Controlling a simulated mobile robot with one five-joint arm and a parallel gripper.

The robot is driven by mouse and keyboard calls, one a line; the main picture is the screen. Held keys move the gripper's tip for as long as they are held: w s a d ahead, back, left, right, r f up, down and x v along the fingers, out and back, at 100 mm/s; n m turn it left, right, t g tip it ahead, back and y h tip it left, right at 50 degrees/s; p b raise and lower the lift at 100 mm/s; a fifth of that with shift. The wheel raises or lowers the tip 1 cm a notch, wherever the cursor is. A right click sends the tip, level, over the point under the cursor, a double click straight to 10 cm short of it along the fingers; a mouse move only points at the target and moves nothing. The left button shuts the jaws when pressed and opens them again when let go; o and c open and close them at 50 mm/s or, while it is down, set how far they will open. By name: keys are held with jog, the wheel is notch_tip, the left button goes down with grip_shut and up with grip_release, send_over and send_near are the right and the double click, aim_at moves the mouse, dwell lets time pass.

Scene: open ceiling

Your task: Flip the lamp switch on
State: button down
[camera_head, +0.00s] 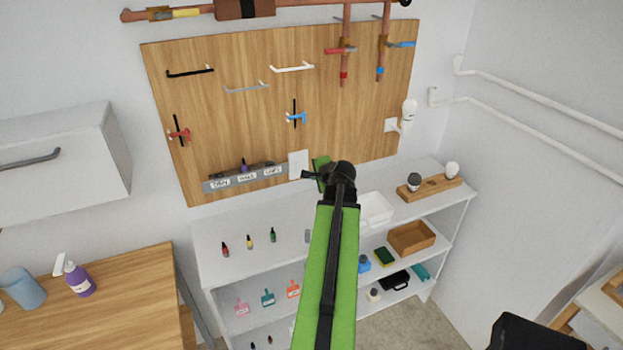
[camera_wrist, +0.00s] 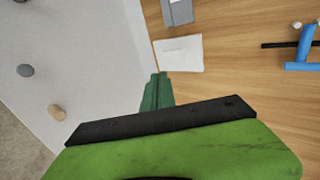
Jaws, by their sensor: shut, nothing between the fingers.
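A white switch plate (camera_head: 298,164) is on the wooden wall board, right of the grey labelled rack. It shows in the wrist view (camera_wrist: 179,54) as a pale rectangle; its rocker is hard to make out. A white lamp bulb (camera_head: 409,112) sits in a wall holder at the board's right edge; I cannot tell if it is lit. My gripper (camera_wrist: 159,77) is shut and empty, its green fingertips just short of the plate's near edge in the wrist view. I cannot tell whether they touch it. In the head view my arm partly hides the gripper (camera_head: 320,172).
The grey rack (camera_head: 225,182) is left of the plate. Below, a white shelf (camera_head: 215,260) carries small bottles, a white tray (camera_head: 375,207) and a wooden bulb stand (camera_head: 430,187). A blue-handled valve (camera_head: 296,117) is on the board above; it also shows in the wrist view (camera_wrist: 304,48).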

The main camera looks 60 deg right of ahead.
aim_at(300, 171)
jog(key=shift+w+d+r+b+x, duration=0.2)
jog(key=shift+b+x, duration=0.35)
jog(key=shift+x, duration=1.2)
jog(key=shift+w+d+r+b+x, duration=0.1)
jog(key=shift+r+b+x, duration=0.4)
jog(key=shift+x, duration=1.2)
jog(key=shift+w+d+r+b+x, duration=0.15)
jog(key=shift+b+x, duration=0.5)
jog(key=shift+x, duration=1.1)
jog(key=shift+a, duration=0.1)
